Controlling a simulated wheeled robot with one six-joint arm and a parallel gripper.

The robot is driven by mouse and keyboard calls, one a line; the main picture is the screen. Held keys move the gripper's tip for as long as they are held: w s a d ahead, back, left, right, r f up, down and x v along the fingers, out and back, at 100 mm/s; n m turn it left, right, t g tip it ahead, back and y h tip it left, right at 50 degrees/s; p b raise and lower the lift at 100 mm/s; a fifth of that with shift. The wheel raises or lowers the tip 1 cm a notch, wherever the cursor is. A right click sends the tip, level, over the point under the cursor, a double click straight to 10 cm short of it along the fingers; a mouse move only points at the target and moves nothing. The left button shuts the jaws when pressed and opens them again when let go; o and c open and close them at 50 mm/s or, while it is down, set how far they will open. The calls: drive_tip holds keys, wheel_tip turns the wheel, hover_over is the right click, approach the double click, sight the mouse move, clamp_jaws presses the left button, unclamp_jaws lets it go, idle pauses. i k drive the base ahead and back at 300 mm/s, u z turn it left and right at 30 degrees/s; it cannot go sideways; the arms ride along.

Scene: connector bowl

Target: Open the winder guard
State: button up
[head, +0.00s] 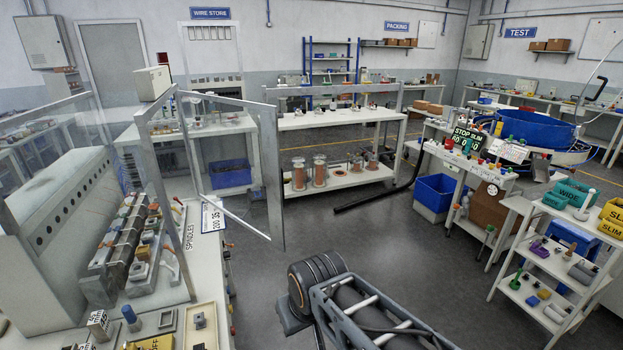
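The winder (62,225) stands on the bench at the left, with a row of spindles (130,245) holding small parts. Its guard has a grey metal frame with clear panes. One framed guard panel (272,180) stands out to the right of the winder at an angle, over the aisle, with its free upright edge towards the middle of the picture. A fixed-looking post (163,195) of the frame rises in front of the spindles. My dark arm shows at the bottom centre, below and right of the panel and apart from it. My gripper's fingers are not in view.
Trays and small parts (198,322) lie on the near end of the winder bench. A shelf with spools (320,172) stands behind the panel. A blue bowl (540,128) and a parts rack (545,262) stand at the right. The grey floor (400,240) between is clear.

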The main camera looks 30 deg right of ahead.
sight(275, 193)
drive_tip(key=z, duration=1.2)
drive_tip(key=i, duration=1.45)
drive_tip(key=u, duration=1.55)
